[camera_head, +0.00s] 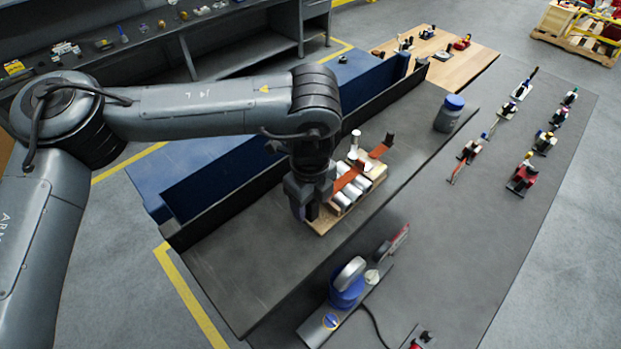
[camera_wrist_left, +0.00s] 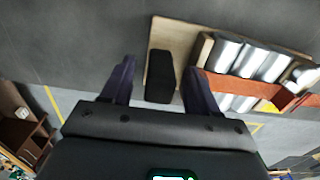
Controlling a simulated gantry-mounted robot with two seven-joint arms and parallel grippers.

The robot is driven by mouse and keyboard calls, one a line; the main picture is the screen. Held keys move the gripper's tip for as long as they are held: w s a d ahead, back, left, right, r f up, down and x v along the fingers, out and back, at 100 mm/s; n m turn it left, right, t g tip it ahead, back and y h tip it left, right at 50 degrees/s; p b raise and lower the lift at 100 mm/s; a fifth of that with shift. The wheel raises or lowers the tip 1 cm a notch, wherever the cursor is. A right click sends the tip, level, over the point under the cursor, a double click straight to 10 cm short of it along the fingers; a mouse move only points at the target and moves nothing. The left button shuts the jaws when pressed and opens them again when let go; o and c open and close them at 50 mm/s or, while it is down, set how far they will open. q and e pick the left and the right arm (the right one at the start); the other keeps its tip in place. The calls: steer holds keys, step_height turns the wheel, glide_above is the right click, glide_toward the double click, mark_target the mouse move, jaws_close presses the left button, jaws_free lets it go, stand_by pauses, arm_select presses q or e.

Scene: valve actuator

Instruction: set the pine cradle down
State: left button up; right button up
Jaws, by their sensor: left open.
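The pine cradle (camera_head: 322,226) rests on the grey bench, carrying several silver cylinders (camera_head: 345,197) and an orange-brown strip (camera_head: 351,178). In the left wrist view its pale board (camera_wrist_left: 183,38) shows at top, with silver cylinders (camera_wrist_left: 245,60) on the right. My left gripper (camera_head: 308,210) is at the cradle's near left end, pointing down. Its fingers (camera_wrist_left: 159,66) are open, one on each side of a black upright handle (camera_wrist_left: 160,80), with gaps visible beside the handle. The arm hides part of the cradle in the head view. My right gripper is out of view.
A dark raised wall (camera_head: 215,220) runs along the bench's back edge. A blue-lidded jar (camera_head: 449,113) stands farther along. A blue and grey device (camera_head: 347,284) sits on the lower surface in front. The bench left of the cradle is clear.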

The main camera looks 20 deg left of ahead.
arm_select(q)
step_height(320, 180, up, 10)
steer(key=shift+r+b, duration=0.2)
steer(key=shift+b, duration=0.1)
steer(key=shift+r, duration=0.1)
stand_by(0.4)
